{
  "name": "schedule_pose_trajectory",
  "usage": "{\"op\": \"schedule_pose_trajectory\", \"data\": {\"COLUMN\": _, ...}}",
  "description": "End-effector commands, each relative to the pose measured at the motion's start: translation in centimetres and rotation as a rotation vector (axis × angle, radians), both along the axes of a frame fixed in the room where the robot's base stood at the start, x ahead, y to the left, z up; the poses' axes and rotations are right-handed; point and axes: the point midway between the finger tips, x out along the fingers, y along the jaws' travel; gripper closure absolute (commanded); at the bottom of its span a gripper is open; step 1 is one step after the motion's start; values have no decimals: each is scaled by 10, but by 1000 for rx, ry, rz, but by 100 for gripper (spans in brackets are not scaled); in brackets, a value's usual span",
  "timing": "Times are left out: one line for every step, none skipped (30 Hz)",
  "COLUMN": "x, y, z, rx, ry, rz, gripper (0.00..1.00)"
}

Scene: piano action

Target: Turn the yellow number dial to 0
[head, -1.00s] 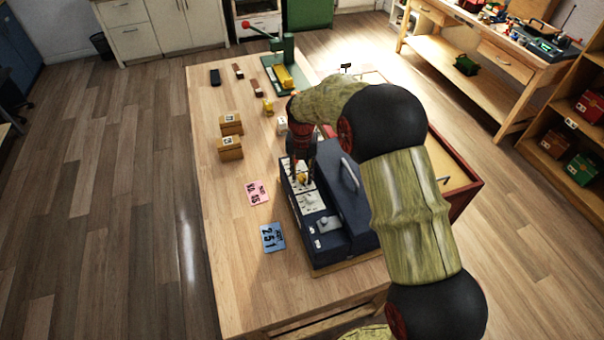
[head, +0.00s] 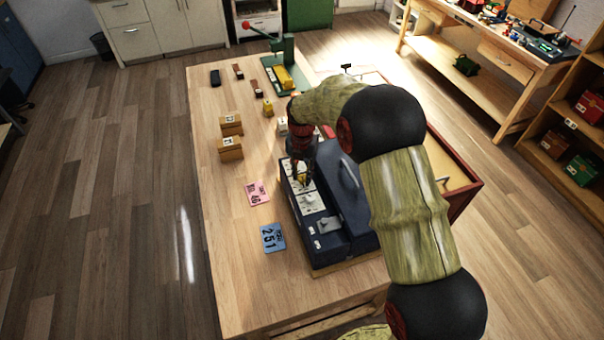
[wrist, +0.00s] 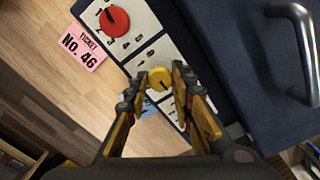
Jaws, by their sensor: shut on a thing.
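The yellow number dial (wrist: 159,78) is a small round knob on a white panel of the dark blue machine (head: 345,205). My gripper (wrist: 160,84) points down over the panel, with a finger on each side of the yellow dial, shut on it. In the head view my gripper (head: 303,180) partly covers the dial. A dark mark shows on the dial's face, but I cannot read which number it points at. A red dial (wrist: 115,20) with printed numbers sits on the neighbouring panel in the wrist view.
A pink ticket reading No. 46 (wrist: 82,45) and a blue card reading 251 (head: 272,237) lie beside the machine. The machine's grey handle (wrist: 300,50) rises at right in the wrist view. Wooden blocks (head: 230,147) and a green press (head: 287,62) stand farther back.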

Motion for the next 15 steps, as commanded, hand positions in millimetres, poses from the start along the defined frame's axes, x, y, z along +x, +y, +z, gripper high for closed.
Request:
{"op": "schedule_pose_trajectory", "data": {"x": 0, "y": 0, "z": 1, "rx": 0, "ry": 0, "rz": -35, "gripper": 100}}
{"op": "schedule_pose_trajectory", "data": {"x": 0, "y": 0, "z": 1, "rx": 0, "ry": 0, "rz": -60, "gripper": 100}}
{"op": "schedule_pose_trajectory", "data": {"x": 0, "y": 0, "z": 1, "rx": 0, "ry": -1, "rz": -95, "gripper": 100}}
{"op": "schedule_pose_trajectory", "data": {"x": 0, "y": 0, "z": 1, "rx": 0, "ry": -1, "rz": -121, "gripper": 100}}
{"op": "schedule_pose_trajectory", "data": {"x": 0, "y": 0, "z": 1, "rx": 0, "ry": -1, "rz": -149, "gripper": 100}}
{"op": "schedule_pose_trajectory", "data": {"x": 0, "y": 0, "z": 1, "rx": 0, "ry": 0, "rz": -187, "gripper": 100}}
{"op": "schedule_pose_trajectory", "data": {"x": 0, "y": 0, "z": 1, "rx": 0, "ry": 0, "rz": -216, "gripper": 100}}
{"op": "schedule_pose_trajectory", "data": {"x": 0, "y": 0, "z": 1, "rx": 0, "ry": 0, "rz": -244, "gripper": 100}}
{"op": "schedule_pose_trajectory", "data": {"x": 0, "y": 0, "z": 1, "rx": 0, "ry": 0, "rz": -283, "gripper": 100}}
{"op": "schedule_pose_trajectory", "data": {"x": 0, "y": 0, "z": 1, "rx": 0, "ry": 0, "rz": -311, "gripper": 100}}
{"op": "schedule_pose_trajectory", "data": {"x": 0, "y": 0, "z": 1, "rx": 0, "ry": 0, "rz": -340, "gripper": 100}}
{"op": "schedule_pose_trajectory", "data": {"x": 0, "y": 0, "z": 1, "rx": 0, "ry": 0, "rz": -378, "gripper": 100}}
{"op": "schedule_pose_trajectory", "data": {"x": 0, "y": 0, "z": 1, "rx": -1, "ry": 1, "rz": -407, "gripper": 100}}
{"op": "schedule_pose_trajectory", "data": {"x": 0, "y": 0, "z": 1, "rx": -1, "ry": 1, "rz": -435, "gripper": 100}}
{"op": "schedule_pose_trajectory", "data": {"x": 0, "y": 0, "z": 1, "rx": -1, "ry": 1, "rz": -474, "gripper": 100}}
